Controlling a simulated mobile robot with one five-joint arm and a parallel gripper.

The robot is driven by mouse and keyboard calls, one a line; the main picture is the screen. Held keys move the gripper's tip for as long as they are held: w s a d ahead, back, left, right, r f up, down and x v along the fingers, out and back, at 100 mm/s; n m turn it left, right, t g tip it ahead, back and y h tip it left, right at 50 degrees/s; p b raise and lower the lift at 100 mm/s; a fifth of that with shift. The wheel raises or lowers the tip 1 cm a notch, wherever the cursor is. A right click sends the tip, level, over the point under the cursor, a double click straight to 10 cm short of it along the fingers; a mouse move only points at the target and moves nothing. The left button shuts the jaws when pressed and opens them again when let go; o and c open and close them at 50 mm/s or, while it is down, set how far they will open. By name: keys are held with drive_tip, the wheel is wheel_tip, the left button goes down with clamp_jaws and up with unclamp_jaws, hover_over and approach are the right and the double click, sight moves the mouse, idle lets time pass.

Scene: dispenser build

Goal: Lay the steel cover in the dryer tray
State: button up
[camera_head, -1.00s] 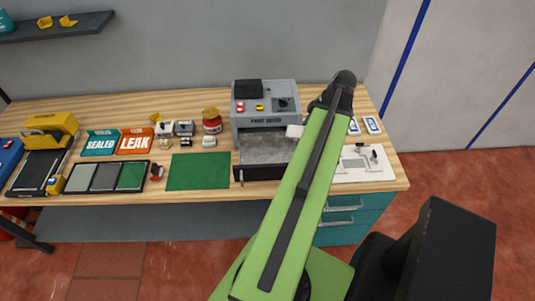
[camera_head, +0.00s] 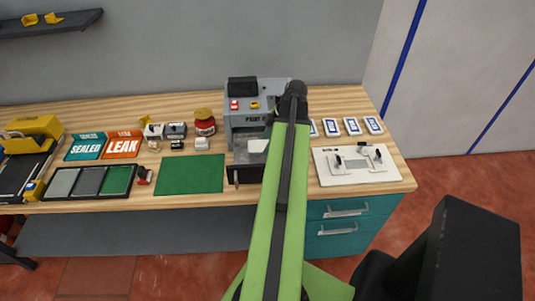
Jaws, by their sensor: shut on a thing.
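The paint dryer (camera_head: 243,105) is a grey machine on the bench, with a dark tray (camera_head: 245,171) open at its front. A small pale plate, which looks like the steel cover (camera_head: 258,146), shows just left of my green arm, over the tray's back part. My gripper is at the far end of the arm; its fingers are hidden behind the arm. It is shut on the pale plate. I cannot tell whether the plate touches the tray floor. The arm also hides the right side of the dryer and tray.
A green mat (camera_head: 190,174) lies left of the dryer, clear on top. A red-and-gold jar (camera_head: 204,124) and small parts stand behind it. A white fixture board (camera_head: 355,165) and several blue-and-white cards are to the right. SEALED (camera_head: 85,147) and LEAK (camera_head: 123,145) signs stand farther left.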

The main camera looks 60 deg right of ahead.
wheel_tip(320, 180, down, 4)
drive_tip(key=b, duration=0.4)
drive_tip(key=shift+f, duration=0.2)
drive_tip(key=shift+r, duration=0.25)
drive_tip(key=shift+f, duration=0.2)
drive_tip(key=o, duration=1.5)
drive_tip(key=shift+r, duration=0.1)
drive_tip(key=shift+r+p, duration=0.4)
drive_tip(key=shift+r, duration=0.05)
drive_tip(key=p+v, duration=1)
drive_tip(key=v, duration=0.1)
drive_tip(key=shift+d+r+p, duration=0.15)
drive_tip(key=shift+r+p, duration=0.15)
drive_tip(key=shift+s+f, duration=0.1)
drive_tip(key=shift+f, duration=0.05)
